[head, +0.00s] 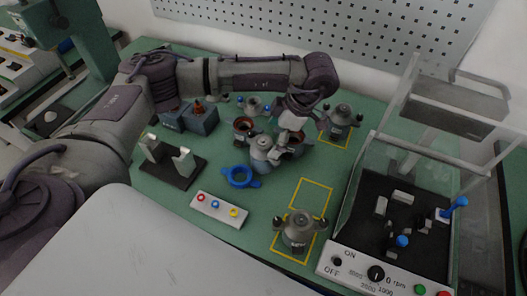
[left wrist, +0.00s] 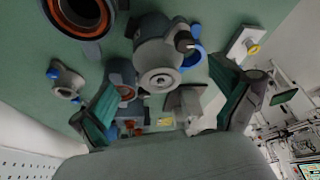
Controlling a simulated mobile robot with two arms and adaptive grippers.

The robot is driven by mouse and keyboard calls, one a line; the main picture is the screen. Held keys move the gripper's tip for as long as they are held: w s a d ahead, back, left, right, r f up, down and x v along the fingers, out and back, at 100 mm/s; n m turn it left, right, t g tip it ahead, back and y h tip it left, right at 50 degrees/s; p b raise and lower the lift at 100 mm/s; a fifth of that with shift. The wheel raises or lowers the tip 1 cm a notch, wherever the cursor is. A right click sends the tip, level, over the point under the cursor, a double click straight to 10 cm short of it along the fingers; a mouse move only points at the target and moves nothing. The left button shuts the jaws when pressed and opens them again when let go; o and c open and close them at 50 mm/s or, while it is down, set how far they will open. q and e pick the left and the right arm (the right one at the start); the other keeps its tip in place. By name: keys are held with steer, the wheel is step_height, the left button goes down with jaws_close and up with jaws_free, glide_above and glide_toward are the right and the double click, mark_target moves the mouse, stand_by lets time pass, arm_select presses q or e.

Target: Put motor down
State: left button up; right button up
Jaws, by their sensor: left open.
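My left gripper (head: 289,132) is over the middle of the green table, pointing down. In the left wrist view its two green-padded fingers (left wrist: 172,108) are spread wide and empty. A grey motor (head: 262,150) stands on the table just beside the fingertips. In the left wrist view this motor (left wrist: 158,62) appears beyond the gap between the fingers, and no contact shows. A second grey motor (head: 299,230) stands in the front yellow outline. A third motor (head: 341,117) stands in the back yellow outline. My right gripper is not in view.
Copper-wound stators (head: 243,126) crowd the gripper. A blue ring (head: 239,177), a black stand (head: 171,170) with two metal brackets, and a button box (head: 219,209) lie in front and left. A test station (head: 376,273) with a transparent cover stands right. Part of the front outline (head: 314,190) is empty.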

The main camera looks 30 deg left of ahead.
mark_target(263, 151)
arm_select(q)
steer(key=shift+x, duration=0.9)
steer(key=p+x, duration=0.2)
steer(key=x, duration=0.2)
steer(key=shift+a+f, duration=0.3)
steer(key=shift+f, duration=0.25)
steer(key=c, duration=1.8)
steer(key=shift+c, duration=0.4)
steer(key=shift+r, duration=0.1)
